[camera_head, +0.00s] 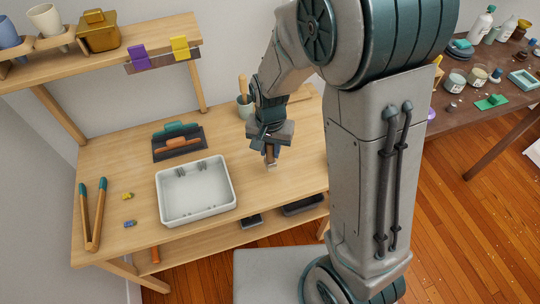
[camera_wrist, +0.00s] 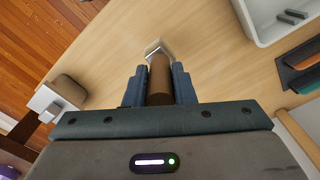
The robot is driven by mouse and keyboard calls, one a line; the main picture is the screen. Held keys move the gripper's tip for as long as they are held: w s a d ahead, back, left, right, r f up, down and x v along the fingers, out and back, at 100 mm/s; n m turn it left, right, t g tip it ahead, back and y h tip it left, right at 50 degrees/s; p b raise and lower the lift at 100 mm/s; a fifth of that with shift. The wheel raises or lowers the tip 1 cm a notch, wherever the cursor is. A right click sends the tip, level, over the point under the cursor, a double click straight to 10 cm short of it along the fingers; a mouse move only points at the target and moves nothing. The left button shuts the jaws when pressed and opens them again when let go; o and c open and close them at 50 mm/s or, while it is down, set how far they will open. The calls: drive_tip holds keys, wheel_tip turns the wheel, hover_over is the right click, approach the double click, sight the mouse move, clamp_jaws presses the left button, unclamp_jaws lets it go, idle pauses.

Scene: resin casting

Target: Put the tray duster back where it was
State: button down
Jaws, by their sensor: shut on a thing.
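The tray duster (camera_wrist: 159,80) has a brown handle and a pale, squarish end. My gripper (camera_head: 270,146) is shut on its handle, with a dark blue finger on each side in the wrist view (camera_wrist: 159,88). The duster also shows below my gripper in the head view (camera_head: 271,163), its pale end low by the wooden tabletop. I cannot tell whether that end touches the wood. The white tray (camera_head: 233,205) sits left of my gripper, with small grey pieces in it.
Behind the tray lie dark tools with teal and orange handles (camera_head: 178,145). Teal-tipped tongs (camera_head: 96,215) and two small yellow-and-blue items (camera_head: 128,196) lie at left. Bare tabletop surrounds the duster.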

sight(270, 161)
drive_tip(key=shift+f, duration=2)
drive_tip(key=shift+f, duration=0.1)
drive_tip(key=shift+f, duration=0.15)
drive_tip(key=c, duration=1.2)
unclamp_jaws()
drive_tip(key=shift+r, duration=0.2)
wheel_tip(270, 161, up, 12)
drive_tip(key=shift+r+p, duration=0.1)
drive_tip(key=shift+p, duration=0.2)
drive_tip(key=s+d+r+n+t, duration=0.3)
drive_tip(key=s+d+r, duration=0.5)
drive_tip(key=s+d, duration=0.4)
